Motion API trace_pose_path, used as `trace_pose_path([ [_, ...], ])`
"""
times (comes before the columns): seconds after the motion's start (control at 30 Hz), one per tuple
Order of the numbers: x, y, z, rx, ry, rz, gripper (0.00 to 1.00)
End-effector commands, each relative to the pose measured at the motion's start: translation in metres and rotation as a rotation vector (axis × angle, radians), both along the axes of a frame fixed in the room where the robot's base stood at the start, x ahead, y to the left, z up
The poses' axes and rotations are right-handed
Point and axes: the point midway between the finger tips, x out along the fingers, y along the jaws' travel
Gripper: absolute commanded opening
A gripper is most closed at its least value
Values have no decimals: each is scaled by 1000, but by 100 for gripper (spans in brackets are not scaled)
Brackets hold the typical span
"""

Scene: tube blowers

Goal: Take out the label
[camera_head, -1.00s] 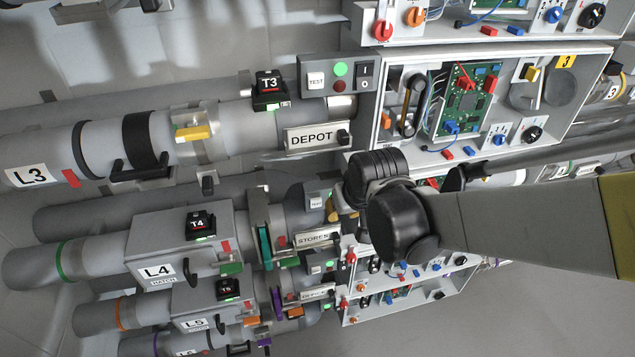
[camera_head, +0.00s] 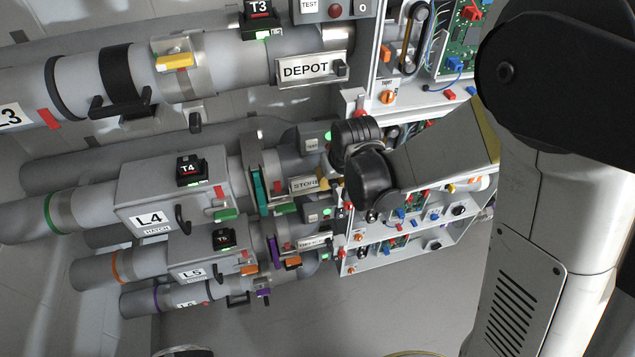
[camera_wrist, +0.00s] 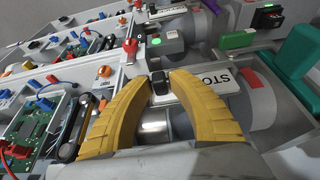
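The STORES label (camera_head: 303,184) is a white plate with black letters on the pipe behind the L4 hatch. In the wrist view the plate (camera_wrist: 203,88) appears upside down, with a black knob (camera_wrist: 159,83) at its end. The yellow fingers of my gripper (camera_wrist: 160,79) reach to this knob, one tip on each side. Whether they press on it is not clear. The plate still sits at the pipe. In the head view my gripper (camera_head: 334,180) is mostly hidden behind my wrist. Another label, DEPOT (camera_head: 307,69), sits on the pipe above.
The L4 hatch box (camera_head: 150,185) and a teal handle (camera_head: 259,190) stand left of the label. In the wrist view, a control box with a green light (camera_wrist: 156,42) and an open circuit box (camera_wrist: 40,120) are close to the fingers. Grey floor lies below.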

Motion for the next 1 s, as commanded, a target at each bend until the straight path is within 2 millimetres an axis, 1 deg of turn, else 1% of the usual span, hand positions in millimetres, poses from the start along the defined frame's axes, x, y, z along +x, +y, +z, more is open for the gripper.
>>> trace_pose_path([
  [0.17, 0, 0, 1, 0, 0, 0, 22],
  [0.23, 0, 0, 1, 0, 0, 0, 3],
  [0.27, 0, 0, 1, 0, 0, 0, 0],
  [0.63, 0, 0, 1, 0, 0, 0, 0],
  [0.73, 0, 0, 4, 0, 0, 0, 0],
  [0.87, 0, 0, 16, 0, 0, 0, 0],
  [0.97, 0, 0, 32, 0, 0, 0, 0],
  [1.0, 0, 0, 40, 0, 0, 0, 0],
])
